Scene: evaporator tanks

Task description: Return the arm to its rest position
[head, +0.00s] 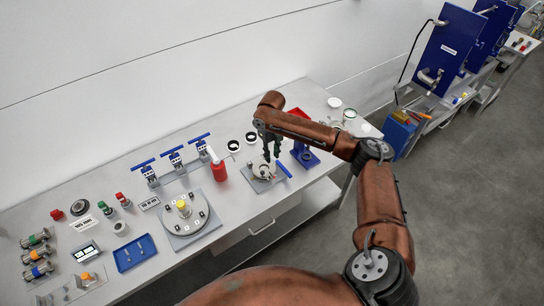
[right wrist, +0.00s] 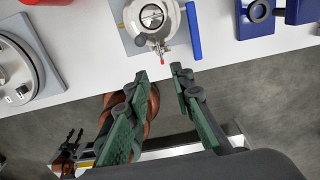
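My right gripper (head: 270,150) hangs from the brown right arm over the bench, close to a round metal fitting (head: 262,171) on a small grey plate with a blue bar handle. In the right wrist view its two green-and-black fingers (right wrist: 160,73) are spread, with nothing between them. There the fitting (right wrist: 151,17) lies just beyond the fingertips, apart from them. My left gripper does not show in the head view. A small dark two-pronged part (right wrist: 72,143) at the lower left of the right wrist view may be it, too small to judge.
The bench (head: 230,227) also holds a red bottle (head: 217,169), a round dial plate (head: 183,217), a blue tray (head: 135,254), blue-handled valves and a blue stand (head: 304,153). Blue panels (head: 447,48) stand at the right. The floor right of the bench is clear.

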